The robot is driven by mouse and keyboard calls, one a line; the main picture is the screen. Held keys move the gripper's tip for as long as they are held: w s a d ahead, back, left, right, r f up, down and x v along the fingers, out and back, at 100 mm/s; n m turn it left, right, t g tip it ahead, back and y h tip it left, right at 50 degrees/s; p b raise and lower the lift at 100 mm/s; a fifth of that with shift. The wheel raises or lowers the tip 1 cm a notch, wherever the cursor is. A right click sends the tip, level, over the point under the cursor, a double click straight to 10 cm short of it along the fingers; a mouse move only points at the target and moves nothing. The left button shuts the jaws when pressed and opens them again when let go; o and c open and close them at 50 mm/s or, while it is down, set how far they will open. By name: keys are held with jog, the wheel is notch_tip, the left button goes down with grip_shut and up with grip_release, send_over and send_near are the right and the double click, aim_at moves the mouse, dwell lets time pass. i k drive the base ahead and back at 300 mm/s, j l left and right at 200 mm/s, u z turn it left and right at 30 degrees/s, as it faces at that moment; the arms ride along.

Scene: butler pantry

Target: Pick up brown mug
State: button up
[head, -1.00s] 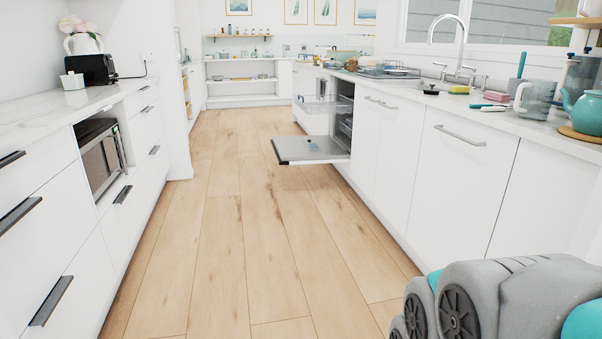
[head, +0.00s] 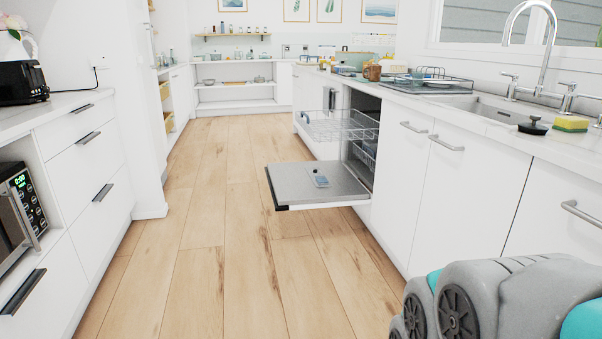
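A small brown mug (head: 372,73) stands on the right-hand counter, just beyond the dish rack, far ahead of me in the head view. Its details are too small to make out. Part of my arm shows at the lower right. My gripper is not in view.
The dishwasher door (head: 315,184) hangs open into the aisle on the right, with its upper rack (head: 340,126) pulled out. A dish rack (head: 430,82) and sink (head: 485,107) are on the right counter. A microwave (head: 20,215) is at left. The wood floor (head: 200,250) is clear.

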aim_at(374, 70)
jog(key=i, duration=2.15)
